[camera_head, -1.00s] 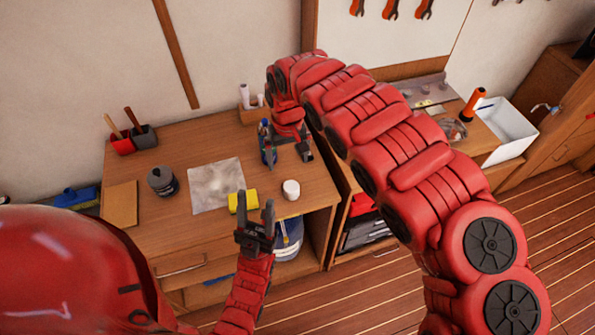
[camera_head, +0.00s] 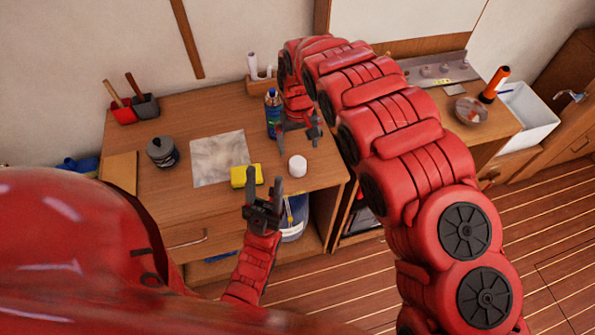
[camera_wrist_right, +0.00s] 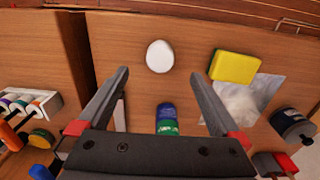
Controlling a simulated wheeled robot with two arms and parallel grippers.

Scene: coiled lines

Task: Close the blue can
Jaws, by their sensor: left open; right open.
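The blue can (camera_head: 273,115) stands upright near the back right of the wooden desk. In the right wrist view the can (camera_wrist_right: 167,112) shows between the open fingers, with a blue end and a green band, its lower part hidden by the gripper body. A small white round cap-like piece (camera_head: 297,166) lies on the desk in front of it; it also shows in the right wrist view (camera_wrist_right: 160,56). My right gripper (camera_head: 299,132) is open and empty, just right of the can. My left gripper (camera_head: 264,181) is open and empty at the desk's front edge.
A yellow sponge (camera_head: 245,176) and a grey sheet (camera_head: 218,157) lie left of the white piece. A dark grey can (camera_head: 162,152) stands farther left. A holder with white rolls (camera_head: 259,82) is behind the blue can. My right arm hides part of the bench.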

